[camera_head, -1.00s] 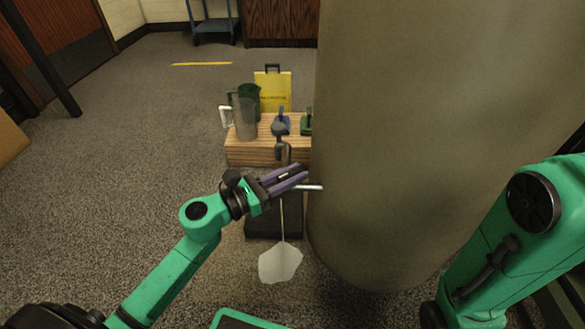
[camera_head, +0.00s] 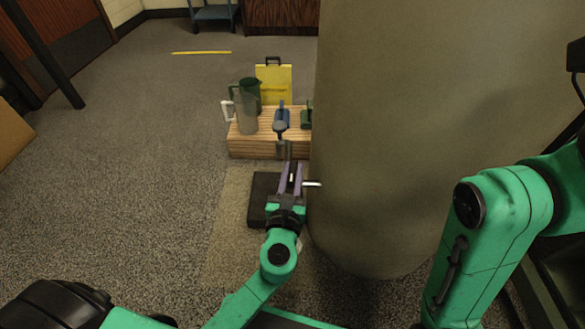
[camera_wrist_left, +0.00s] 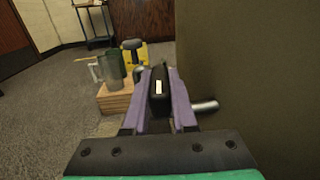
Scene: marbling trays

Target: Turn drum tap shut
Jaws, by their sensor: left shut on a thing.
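The drum (camera_head: 400,130) is a large, upright grey-beige cylinder filling the right of the head view. A short pale metal pipe (camera_head: 313,184) of the tap sticks out from its left side, and also shows in the left wrist view (camera_wrist_left: 206,106). My left gripper (camera_head: 291,178) is beside the drum, its purple fingers shut on the black tap handle (camera_wrist_left: 158,95). The handle stands between the fingers and has a small white mark. The tap's outlet is hidden by my gripper, so I cannot tell whether liquid runs. My right gripper is out of view.
Behind the tap, a wooden block (camera_head: 250,147) carries jugs (camera_head: 246,112) and small blue and green things. A yellow board (camera_head: 275,85) stands there. A dark slab (camera_head: 262,198) lies on the floor below the gripper. Open carpet lies left.

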